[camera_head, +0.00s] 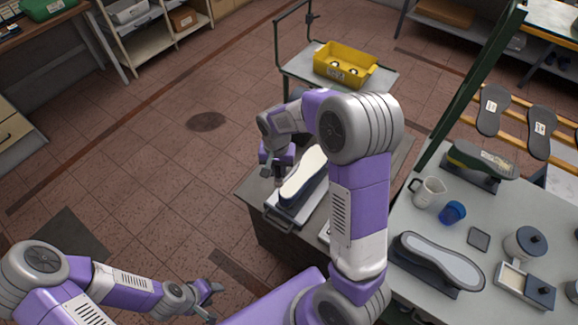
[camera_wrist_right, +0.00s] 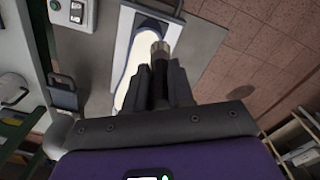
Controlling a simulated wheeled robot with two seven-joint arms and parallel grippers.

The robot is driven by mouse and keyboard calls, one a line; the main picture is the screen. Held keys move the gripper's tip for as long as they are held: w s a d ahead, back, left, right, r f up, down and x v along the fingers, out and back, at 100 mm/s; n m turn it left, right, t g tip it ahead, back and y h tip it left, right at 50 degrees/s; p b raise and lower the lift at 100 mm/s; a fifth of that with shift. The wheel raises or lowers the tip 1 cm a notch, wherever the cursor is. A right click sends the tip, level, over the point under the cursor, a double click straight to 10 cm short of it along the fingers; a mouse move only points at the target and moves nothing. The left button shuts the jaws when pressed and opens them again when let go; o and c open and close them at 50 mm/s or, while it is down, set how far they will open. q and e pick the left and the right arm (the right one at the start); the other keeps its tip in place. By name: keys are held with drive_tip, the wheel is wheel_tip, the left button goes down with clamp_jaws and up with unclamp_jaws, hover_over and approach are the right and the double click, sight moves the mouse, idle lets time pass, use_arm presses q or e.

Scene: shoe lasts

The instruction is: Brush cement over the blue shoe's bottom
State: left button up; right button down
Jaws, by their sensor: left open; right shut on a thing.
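The blue shoe (camera_head: 303,176) lies bottom up on a tray-like stand on the low bench, its sole cream-coloured. In the right wrist view its pale sole (camera_wrist_right: 133,75) and a dark blue edge show. My right gripper (camera_wrist_right: 160,88) is shut on the brush (camera_wrist_right: 160,55), a dark handle with a brownish round end. The brush is over or beside the sole; I cannot tell whether it touches. In the head view my right gripper (camera_head: 274,174) is at the shoe's left side, and my arm hides part of the bench. My left gripper (camera_head: 210,301) is open and empty over the floor.
A yellow bin (camera_head: 345,66) stands on a cart behind. The right table holds a grey-soled shoe (camera_head: 440,262), a green shoe (camera_head: 482,158), a white jug (camera_head: 428,191), a blue cup (camera_head: 452,212) and a lidded pot (camera_head: 525,243). Floor at left is free.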

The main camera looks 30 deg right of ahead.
drive_tip(key=shift+r+p, duration=0.8)
drive_tip(key=shift+r, duration=0.6)
